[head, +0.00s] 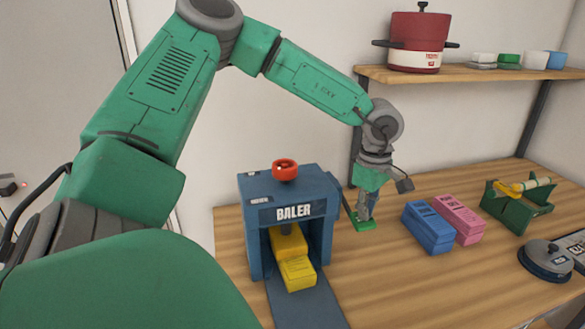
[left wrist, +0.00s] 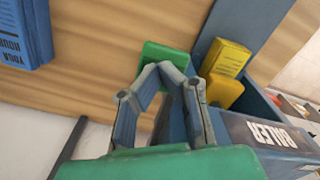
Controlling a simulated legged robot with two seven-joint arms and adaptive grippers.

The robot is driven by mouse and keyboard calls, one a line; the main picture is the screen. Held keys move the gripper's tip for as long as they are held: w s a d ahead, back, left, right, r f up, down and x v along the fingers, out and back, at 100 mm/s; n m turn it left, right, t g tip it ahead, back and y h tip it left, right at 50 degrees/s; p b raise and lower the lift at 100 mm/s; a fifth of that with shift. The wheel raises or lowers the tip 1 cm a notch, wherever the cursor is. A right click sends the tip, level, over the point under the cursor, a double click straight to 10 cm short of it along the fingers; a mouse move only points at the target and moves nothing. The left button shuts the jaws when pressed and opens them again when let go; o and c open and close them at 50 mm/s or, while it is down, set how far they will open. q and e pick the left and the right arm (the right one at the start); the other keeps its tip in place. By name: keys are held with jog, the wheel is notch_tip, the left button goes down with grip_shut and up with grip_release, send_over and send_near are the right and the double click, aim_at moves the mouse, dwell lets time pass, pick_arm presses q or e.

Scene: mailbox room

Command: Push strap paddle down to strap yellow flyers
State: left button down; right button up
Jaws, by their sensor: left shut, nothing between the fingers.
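The blue baler (head: 265,215) stands on the table with a red ring knob (head: 285,168) on top. Yellow flyers (head: 297,274) lie in its front opening and on its chute; they also show in the left wrist view (left wrist: 227,57). The green strap paddle (head: 364,224) is low at the baler's right side, near the tabletop, on a dark lever. My left gripper (head: 365,214) is shut and empty, pointing down at the paddle. In the left wrist view its fingertips (left wrist: 166,68) overlap the green paddle (left wrist: 163,54); I cannot tell whether they touch. My right gripper is not in view.
Blue (head: 427,230) and pink (head: 458,218) bundles sit right of the paddle. A green holder (head: 517,207) and a grey round device (head: 546,261) are farther right. A shelf (head: 470,76) with a red pot (head: 417,42) hangs above. The front middle table is clear.

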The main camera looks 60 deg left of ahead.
pick_arm(q)
jog(key=shift+f, duration=0.45)
jog(key=shift+a+f, duration=0.1)
jog(key=shift+f, duration=0.2)
dwell(0.6)
notch_tip(320, 180, up, 6)
jog(key=p, duration=0.7)
notch_tip(320, 180, up, 3)
jog(key=p, duration=0.2)
jog(key=shift+f+p, duration=0.15)
jog(key=shift+p, duration=0.2)
jog(key=shift+r, duration=1.15)
